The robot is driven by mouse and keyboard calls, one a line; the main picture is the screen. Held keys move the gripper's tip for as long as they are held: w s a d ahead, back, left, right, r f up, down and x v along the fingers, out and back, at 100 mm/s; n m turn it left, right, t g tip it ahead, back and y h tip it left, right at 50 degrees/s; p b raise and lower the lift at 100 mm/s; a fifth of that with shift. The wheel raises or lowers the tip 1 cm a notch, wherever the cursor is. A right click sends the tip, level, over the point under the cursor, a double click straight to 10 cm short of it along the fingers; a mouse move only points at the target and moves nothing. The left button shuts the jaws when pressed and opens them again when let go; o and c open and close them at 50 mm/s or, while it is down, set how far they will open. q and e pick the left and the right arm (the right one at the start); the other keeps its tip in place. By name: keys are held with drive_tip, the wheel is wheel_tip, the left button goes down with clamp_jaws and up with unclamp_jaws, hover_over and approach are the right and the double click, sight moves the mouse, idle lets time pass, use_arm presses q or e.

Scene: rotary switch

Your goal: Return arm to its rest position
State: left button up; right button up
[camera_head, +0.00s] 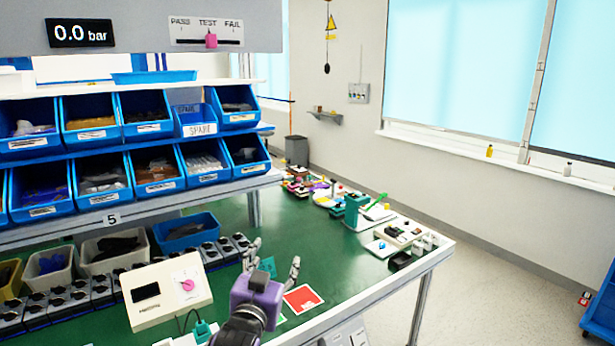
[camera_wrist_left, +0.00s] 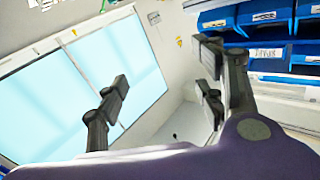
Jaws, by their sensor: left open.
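My left gripper (camera_head: 273,257) is over the green workbench, right of the beige box. Its two fingers are spread apart with nothing between them. In the left wrist view the fingers (camera_wrist_left: 163,88) are also wide apart and empty, with the window, wall and blue bins behind. The beige box (camera_head: 160,312) sits on the bench, with a dark display and a pink round knob (camera_head: 188,285) on a white plate. The gripper is apart from the knob. My right gripper is not in view.
Blue bins (camera_head: 90,183) fill the shelves at left, above a row of black parts on the bench (camera_head: 340,262). Red and green cards (camera_head: 302,299) lie beside my gripper. Small coloured items and devices line the bench's far right side. A PASS/TEST/FAIL indicator (camera_head: 206,32) hangs above, its pink marker at TEST.

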use_arm(q)
drive_tip(key=s+a+f+n+g+y, duration=0.1)
drive_tip(key=s+a+f+g, duration=0.15)
drive_tip(key=s+f, duration=0.9)
drive_tip(key=s+a+f+n+g, duration=0.15)
drive_tip(key=s+a+f, duration=0.25)
drive_tip(key=s+f, duration=0.75)
drive_tip(key=s+a+f+g+y, duration=0.1)
drive_tip(key=s+a+f+g, duration=0.1)
drive_tip(key=s+f, duration=0.6)
drive_tip(key=s+a+f+g, duration=0.2)
drive_tip(key=s+a+f, duration=0.1)
drive_tip(key=s+f, duration=0.5)
drive_tip(key=shift+s+f+n+g+y, duration=0.35)
drive_tip(key=shift+s+g+y, duration=0.05)
drive_tip(key=shift+s, duration=0.1)
